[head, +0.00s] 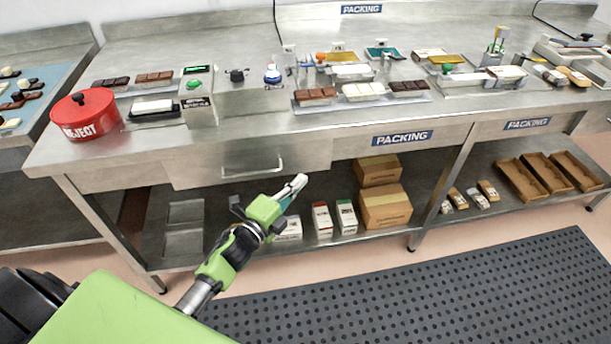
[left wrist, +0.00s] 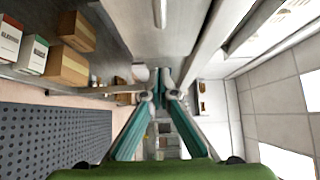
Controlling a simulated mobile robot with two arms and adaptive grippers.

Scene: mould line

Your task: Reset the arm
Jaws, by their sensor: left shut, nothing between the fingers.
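My left arm comes in from the lower left of the head view. Its green left gripper (head: 294,187) is in front of the packing bench, below the table top and near the drawer. In the left wrist view the two teal-sided fingers (left wrist: 161,88) meet at their tips with nothing between them. The gripper is apart from the bench and touches nothing that I can see. My right gripper is in neither view.
The steel bench (head: 250,132) carries chocolate trays, a red reject bin (head: 88,113) and a scale-like device (head: 198,97). A drawer handle (head: 253,170) sticks out of its front. Cardboard boxes (head: 385,207) stand on the lower shelf. A black perforated mat (head: 430,290) covers open floor.

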